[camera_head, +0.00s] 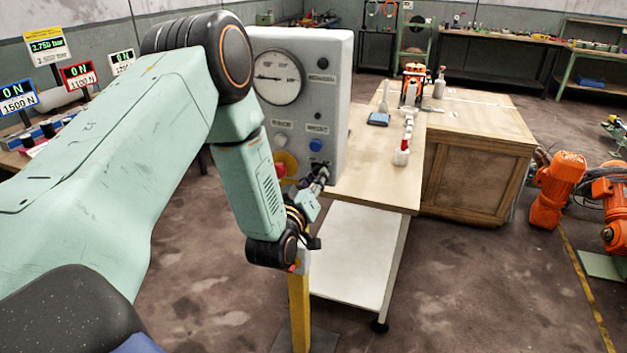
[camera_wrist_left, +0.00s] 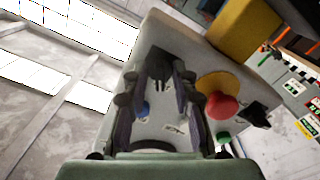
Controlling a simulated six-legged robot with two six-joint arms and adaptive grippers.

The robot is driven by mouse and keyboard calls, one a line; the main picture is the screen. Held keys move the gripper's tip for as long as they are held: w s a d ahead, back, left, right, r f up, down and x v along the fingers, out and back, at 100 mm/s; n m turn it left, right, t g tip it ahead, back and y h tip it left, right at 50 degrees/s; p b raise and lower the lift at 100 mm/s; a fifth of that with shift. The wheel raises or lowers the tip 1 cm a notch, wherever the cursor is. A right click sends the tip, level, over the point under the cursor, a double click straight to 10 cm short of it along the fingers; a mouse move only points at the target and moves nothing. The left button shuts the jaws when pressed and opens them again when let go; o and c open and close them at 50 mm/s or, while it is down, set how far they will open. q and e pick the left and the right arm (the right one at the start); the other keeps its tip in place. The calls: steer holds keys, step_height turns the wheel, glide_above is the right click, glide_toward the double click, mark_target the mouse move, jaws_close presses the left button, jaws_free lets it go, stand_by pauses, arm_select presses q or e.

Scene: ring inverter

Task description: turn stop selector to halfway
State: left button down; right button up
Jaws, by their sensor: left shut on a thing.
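The grey control box (camera_head: 335,60) stands at the near end of the bench with its front panel facing me. My left gripper (camera_head: 318,178) is at the lower right of this panel. In the left wrist view, the left gripper (camera_wrist_left: 160,82) has its two dark fingers on either side of a black knob (camera_wrist_left: 159,62), which looks like the stop selector. It is shut on this knob. The fingers partly hide the knob, and its pointer angle cannot be read. My right gripper is not in view.
A blue button (camera_head: 316,145) sits just above the gripper. A red mushroom button (camera_wrist_left: 222,105) on a yellow plate (camera_wrist_left: 214,82) is close beside the fingers, with a green button (camera_wrist_left: 223,136) near it. A round gauge (camera_head: 278,78) is higher up. A wooden bench (camera_head: 365,185) extends right.

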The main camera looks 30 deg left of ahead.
arm_select(q)
steer(key=shift+d+m, duration=0.1)
steer(key=shift+m, duration=0.2)
steer(key=m+p, duration=0.4)
steer(key=m, duration=0.7)
steer(key=shift+s+f, duration=0.1)
steer(key=shift+f, duration=0.05)
steer(key=shift+m+p, duration=0.3)
steer(key=c, duration=1.4)
jaws_free()
steer(key=shift+c, duration=0.2)
steer(key=v, duration=1.2)
